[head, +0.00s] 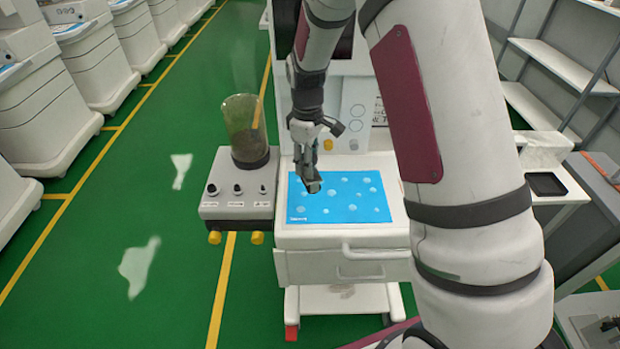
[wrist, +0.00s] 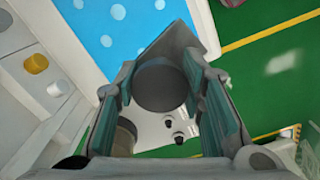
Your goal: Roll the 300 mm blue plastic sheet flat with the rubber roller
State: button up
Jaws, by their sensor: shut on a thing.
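The blue plastic sheet (head: 345,206) lies on the white cart top in the head view, with several pale round spots scattered over it. Part of it shows at the top of the wrist view (wrist: 100,45). My gripper (head: 309,172) is over the sheet's upper left part, pointing down. In the wrist view my gripper (wrist: 165,105) is shut on the rubber roller (wrist: 160,84), a dark grey cylinder with a grey body. In the head view the roller is mostly hidden by the fingers. I cannot tell whether it touches the sheet.
A grey box with knobs (head: 236,208) and a clear canister (head: 247,130) stand left of the sheet. The cart's machine body rises behind it. A white drawer (head: 345,265) is below. Shelves (head: 560,62) and a black tray (head: 545,184) are at right. Green floor is open at left.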

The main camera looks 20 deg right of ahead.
aim_at(313, 183)
jog(key=s+n, duration=0.1)
jog(key=n, duration=0.1)
jog(key=n+p, duration=0.1)
jog(key=n, duration=0.1)
jog(key=s+f+n, duration=0.1)
jog(key=n, duration=0.2)
jog(key=shift+s+f, duration=0.1)
jog(key=shift+s, duration=0.2)
jog(key=n, duration=0.2)
jog(key=s+n+p, duration=0.1)
jog(key=n, duration=0.1)
jog(key=s+f+n, duration=0.1)
jog(key=n, duration=0.1)
jog(key=shift+a+n+p, duration=0.2)
jog(key=shift+n+p, duration=0.1)
jog(key=shift+n, duration=0.1)
jog(key=shift+f, duration=0.4)
jog(key=shift+w+f+b, duration=0.1)
jog(key=shift+f+b, duration=0.5)
jog(key=shift+f, duration=2)
jog(key=shift+f, duration=0.6)
jog(key=shift+w+d+b, duration=0.65)
jog(key=shift+w+b, duration=0.75)
jog(key=shift+w, duration=0.65)
jog(key=shift+w+d+b, duration=0.7)
jog(key=shift+w+b, duration=0.7)
jog(key=shift+w, duration=0.65)
jog(key=shift+w+d+b, duration=0.65)
jog(key=shift+w+b, duration=0.75)
jog(key=shift+w, duration=0.65)
